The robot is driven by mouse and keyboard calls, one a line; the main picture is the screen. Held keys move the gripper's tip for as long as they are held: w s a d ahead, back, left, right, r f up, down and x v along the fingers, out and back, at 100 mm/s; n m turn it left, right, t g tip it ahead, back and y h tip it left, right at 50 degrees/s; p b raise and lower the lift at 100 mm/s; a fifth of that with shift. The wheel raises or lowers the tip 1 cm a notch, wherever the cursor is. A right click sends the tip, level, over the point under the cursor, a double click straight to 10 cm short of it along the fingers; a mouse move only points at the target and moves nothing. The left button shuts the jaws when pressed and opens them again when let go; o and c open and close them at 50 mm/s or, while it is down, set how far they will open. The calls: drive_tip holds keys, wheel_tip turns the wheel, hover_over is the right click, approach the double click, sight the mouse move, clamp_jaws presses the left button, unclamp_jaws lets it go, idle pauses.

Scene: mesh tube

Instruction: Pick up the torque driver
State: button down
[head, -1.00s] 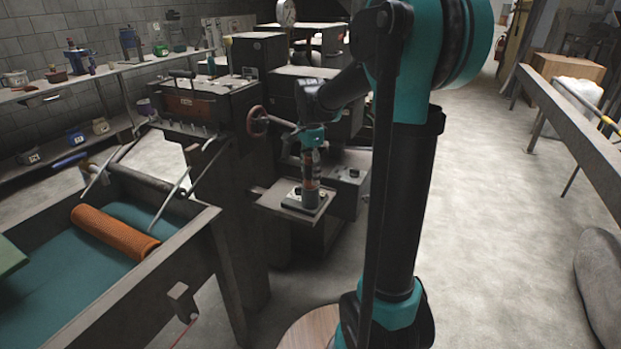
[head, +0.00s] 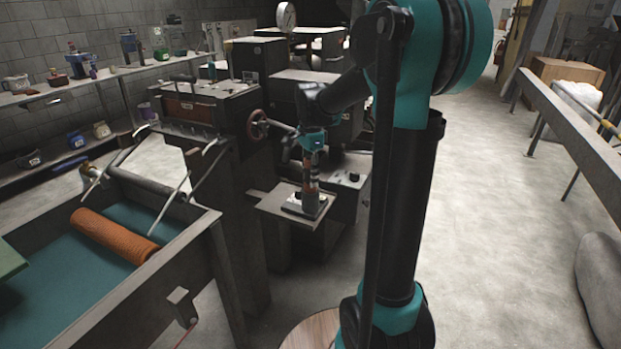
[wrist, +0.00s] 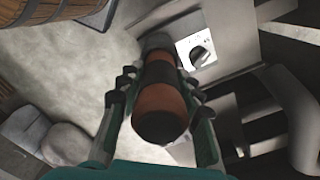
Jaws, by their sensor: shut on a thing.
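The torque driver (wrist: 162,112) has an orange and black handle, seen end-on between my fingers in the wrist view. My gripper (wrist: 158,84) is shut on it, with a finger on each side. In the head view my gripper (head: 311,147) is small and points down at the driver (head: 309,180), which looks upright. The driver's lower end is at a small pale-edged block on the grey shelf (head: 272,207) of the dark machine. I cannot tell whether it touches the block.
The dark machine with a red handwheel (head: 257,125) stands close beside my gripper. An orange mesh tube (head: 114,236) lies in a teal-lined trough (head: 190,240) at left. A long bench (head: 570,125) runs along the right.

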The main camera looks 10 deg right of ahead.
wheel_tip(320, 180, up, 20)
idle(0.6)
idle(2.0)
